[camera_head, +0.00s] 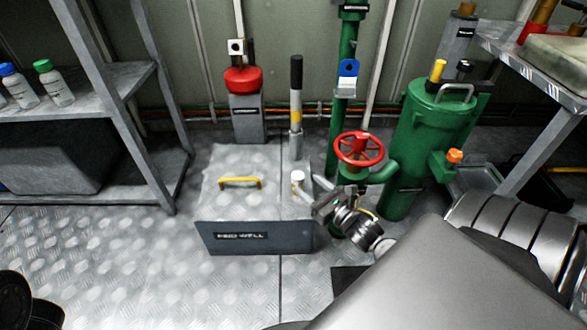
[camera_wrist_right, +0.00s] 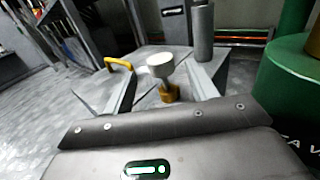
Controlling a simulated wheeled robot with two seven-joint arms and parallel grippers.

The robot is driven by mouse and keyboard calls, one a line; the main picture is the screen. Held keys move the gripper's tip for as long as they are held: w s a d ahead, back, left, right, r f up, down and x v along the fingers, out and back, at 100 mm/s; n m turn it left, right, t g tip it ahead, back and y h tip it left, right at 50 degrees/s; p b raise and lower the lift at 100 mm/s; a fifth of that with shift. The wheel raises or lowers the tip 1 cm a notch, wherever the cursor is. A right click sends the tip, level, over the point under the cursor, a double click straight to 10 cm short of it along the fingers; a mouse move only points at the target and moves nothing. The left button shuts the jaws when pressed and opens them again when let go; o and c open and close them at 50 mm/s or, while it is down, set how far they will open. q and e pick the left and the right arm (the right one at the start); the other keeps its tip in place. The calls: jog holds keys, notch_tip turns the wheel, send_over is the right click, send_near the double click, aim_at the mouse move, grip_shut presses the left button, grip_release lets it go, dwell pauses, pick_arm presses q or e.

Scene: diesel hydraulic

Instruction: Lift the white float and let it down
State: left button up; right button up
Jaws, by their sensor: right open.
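The white float (camera_head: 298,177) is a small white cap on top of the grey well box (camera_head: 238,198), near its right side. In the right wrist view the float (camera_wrist_right: 160,64) stands upright above a brass fitting (camera_wrist_right: 169,93). My right gripper (camera_head: 308,187) reaches in from the right just at the float. In the right wrist view the fingers of my right gripper (camera_wrist_right: 163,80) are apart, one on each side of the float's line, with a gap to it visible. My left gripper is not seen; only a dark part shows at the bottom left.
A yellow handle (camera_head: 240,183) lies on the well lid. A black-gripped lever (camera_head: 296,90) stands behind the float. A red handwheel (camera_head: 359,149) and a green tank (camera_head: 431,125) are close to the right arm. Floor is clear at left.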

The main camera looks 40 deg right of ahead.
aim_at(293, 173)
jog(key=w+b, duration=0.3)
jog(key=w, duration=0.4)
jog(key=shift+f, duration=0.15)
jog(key=shift+w+a+b, duration=0.1)
jog(key=shift+w+b, duration=0.2)
jog(key=shift+w, duration=0.25)
grip_shut()
